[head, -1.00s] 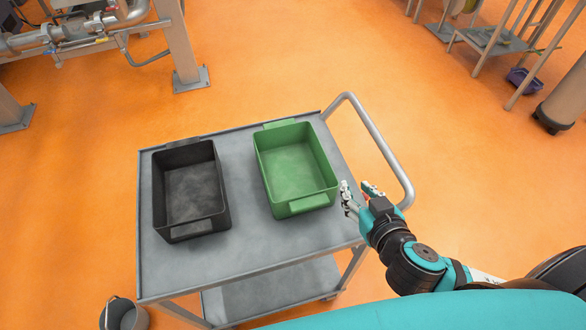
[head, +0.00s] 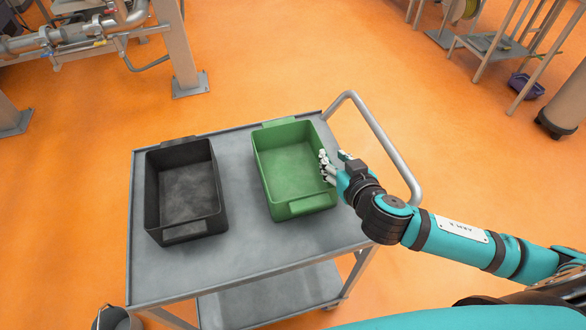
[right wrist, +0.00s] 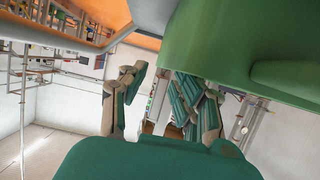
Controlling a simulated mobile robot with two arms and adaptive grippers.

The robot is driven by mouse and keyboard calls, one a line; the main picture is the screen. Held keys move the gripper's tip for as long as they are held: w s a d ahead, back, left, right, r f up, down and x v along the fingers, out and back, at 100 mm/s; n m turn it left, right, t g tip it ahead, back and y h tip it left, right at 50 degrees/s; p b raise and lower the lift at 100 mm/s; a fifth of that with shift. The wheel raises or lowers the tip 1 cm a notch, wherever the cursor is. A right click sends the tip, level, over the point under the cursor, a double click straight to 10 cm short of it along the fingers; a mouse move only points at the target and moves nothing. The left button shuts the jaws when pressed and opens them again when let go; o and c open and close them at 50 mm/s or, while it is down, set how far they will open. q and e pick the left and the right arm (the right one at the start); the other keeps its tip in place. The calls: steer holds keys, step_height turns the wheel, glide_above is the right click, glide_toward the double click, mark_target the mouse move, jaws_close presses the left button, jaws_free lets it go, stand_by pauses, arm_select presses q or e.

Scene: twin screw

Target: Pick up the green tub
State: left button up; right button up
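The green tub (head: 290,162) stands upright on the right part of the grey cart, its open top up and empty, with a grip lip at its near and far ends. My right gripper (head: 336,166) is at the tub's right wall, near the rim. In the right wrist view the fingers (right wrist: 155,98) are spread apart with nothing seen between them, and the green tub (right wrist: 240,45) fills the upper right, close to the fingers. Whether a finger touches it I cannot tell. My left gripper is out of view.
A black tub (head: 186,192) stands left of the green one on the grey cart (head: 265,250). The cart's handle (head: 385,140) curves out at the right, behind my arm. A grey bucket (head: 115,318) is on the floor at lower left. Orange floor is open beyond the cart.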

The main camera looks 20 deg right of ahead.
steer(key=shift+a+p+x, duration=0.2)
steer(key=shift+p+x, duration=0.4)
steer(key=shift+x, duration=2.15)
steer(key=shift+r, duration=0.1)
jaws_close()
